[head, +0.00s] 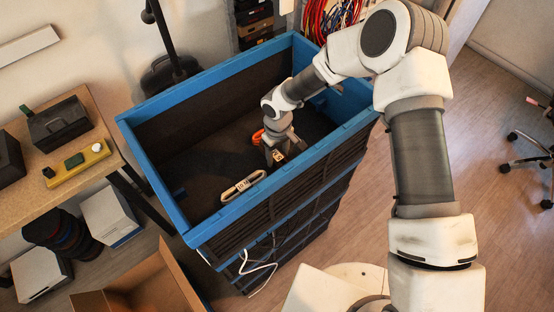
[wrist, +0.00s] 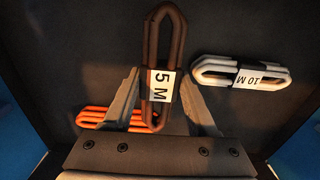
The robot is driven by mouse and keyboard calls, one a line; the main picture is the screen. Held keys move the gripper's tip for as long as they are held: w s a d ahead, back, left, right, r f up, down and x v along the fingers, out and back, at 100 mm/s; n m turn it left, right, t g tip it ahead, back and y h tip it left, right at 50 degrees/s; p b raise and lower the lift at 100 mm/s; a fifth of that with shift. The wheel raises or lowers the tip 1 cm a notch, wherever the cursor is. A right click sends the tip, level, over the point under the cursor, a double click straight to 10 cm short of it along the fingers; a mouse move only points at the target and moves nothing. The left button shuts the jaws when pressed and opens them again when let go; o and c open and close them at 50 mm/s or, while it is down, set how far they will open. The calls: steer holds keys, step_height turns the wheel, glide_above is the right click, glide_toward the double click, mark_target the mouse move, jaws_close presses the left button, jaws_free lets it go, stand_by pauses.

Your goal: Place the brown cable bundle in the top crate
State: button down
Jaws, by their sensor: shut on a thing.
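The brown cable bundle (wrist: 163,50), with a white "5 M" label, stands between the fingers of my gripper (wrist: 161,75), which is shut on it. In the head view my gripper (head: 275,150) reaches down inside the top crate (head: 155,185), a dark box with a blue rim. The bundle's label shows at the fingertips there, and most of the bundle is hidden. I cannot tell whether the bundle touches the crate floor.
Inside the crate, a white "10 M" bundle (wrist: 240,76) lies near the front wall and an orange bundle (wrist: 95,118) lies partly behind a finger. A table (head: 25,188) stands at left, a cardboard box (head: 150,288) in front.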

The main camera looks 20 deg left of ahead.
mark_target(278, 161)
steer(key=shift+f, duration=1.7)
steer(key=shift+f, duration=0.1)
steer(key=shift+f, duration=0.1)
steer(key=shift+c, duration=2.3)
jaws_free()
steer(key=shift+r+p, duration=0.35)
steer(key=shift+p, duration=0.05)
step_height(278, 161, up, 12)
steer(key=shift+f+b, duration=0.15)
steer(key=shift+b, duration=0.9)
